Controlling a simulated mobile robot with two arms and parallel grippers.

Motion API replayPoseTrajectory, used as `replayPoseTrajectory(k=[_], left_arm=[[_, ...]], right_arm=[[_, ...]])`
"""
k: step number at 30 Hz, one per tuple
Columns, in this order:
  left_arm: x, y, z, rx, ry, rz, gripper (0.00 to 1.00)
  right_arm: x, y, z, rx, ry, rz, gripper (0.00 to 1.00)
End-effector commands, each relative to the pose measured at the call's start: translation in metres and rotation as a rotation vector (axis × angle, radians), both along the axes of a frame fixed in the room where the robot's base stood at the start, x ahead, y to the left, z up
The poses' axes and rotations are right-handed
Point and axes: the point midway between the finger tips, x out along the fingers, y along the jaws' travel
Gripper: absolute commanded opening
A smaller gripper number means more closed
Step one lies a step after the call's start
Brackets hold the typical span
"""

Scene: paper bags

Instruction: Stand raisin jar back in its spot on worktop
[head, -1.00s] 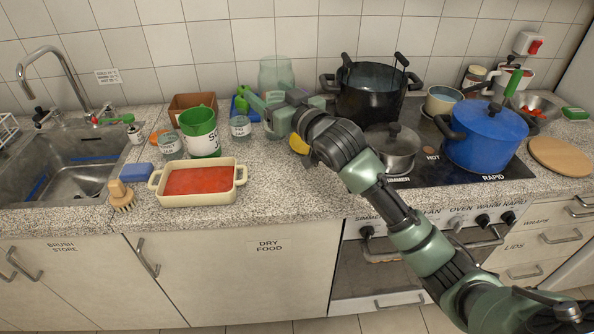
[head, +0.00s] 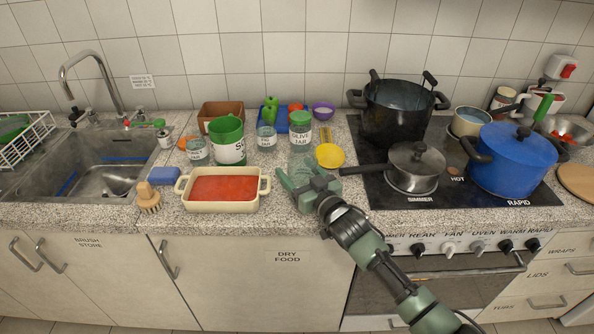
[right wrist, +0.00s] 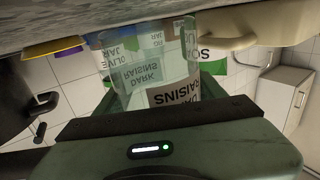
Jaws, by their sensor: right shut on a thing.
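The raisin jar is clear glass with a label reading dark raisins; it fills the middle of the right wrist view (right wrist: 150,62). My right gripper (head: 306,186) is shut on it near the front of the worktop, between the cream dish and the stove. In the head view only some of its clear glass (head: 301,163) shows above the fingers, in front of the olive jar. The jar looks roughly upright; whether its base touches the worktop (head: 270,222) is hidden. My left gripper is not in view.
The green-lidded olive jar (head: 300,124) stands right behind. A yellow bowl (head: 330,155) is close on the right, then the saucepan (head: 415,166) on the stove. The cream dish (head: 224,206) with red contents is on the left. A smaller jar (head: 266,138) and green-and-white container (head: 228,141) stand behind.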

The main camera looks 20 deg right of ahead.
Motion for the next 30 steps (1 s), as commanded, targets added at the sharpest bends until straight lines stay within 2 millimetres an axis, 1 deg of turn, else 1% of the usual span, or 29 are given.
replayPoseTrajectory(k=[8,12,13,15,23,26,29,30], left_arm=[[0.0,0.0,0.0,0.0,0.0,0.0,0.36],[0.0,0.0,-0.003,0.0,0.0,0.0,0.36],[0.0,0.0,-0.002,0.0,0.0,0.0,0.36],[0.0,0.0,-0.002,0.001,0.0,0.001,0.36],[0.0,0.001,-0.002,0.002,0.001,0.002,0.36],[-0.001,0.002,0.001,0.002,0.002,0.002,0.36],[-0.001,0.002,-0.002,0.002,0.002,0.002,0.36],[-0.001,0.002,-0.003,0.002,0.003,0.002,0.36]], right_arm=[[0.0,0.0,-0.001,0.0,-0.005,0.0,0.0],[0.0,0.0,-0.005,0.0,-0.004,0.0,0.0],[0.0,0.0,-0.006,-0.001,-0.001,0.0,0.75],[0.0,0.0,-0.005,-0.001,-0.001,0.0,0.91],[0.0,0.0,-0.005,-0.001,-0.001,0.0,0.91],[0.0,0.0,-0.001,0.0,-0.002,0.0,0.91],[-0.01,-0.003,-0.004,-0.001,-0.001,0.0,0.91],[-0.016,-0.004,-0.004,-0.001,0.0,0.001,0.91]])
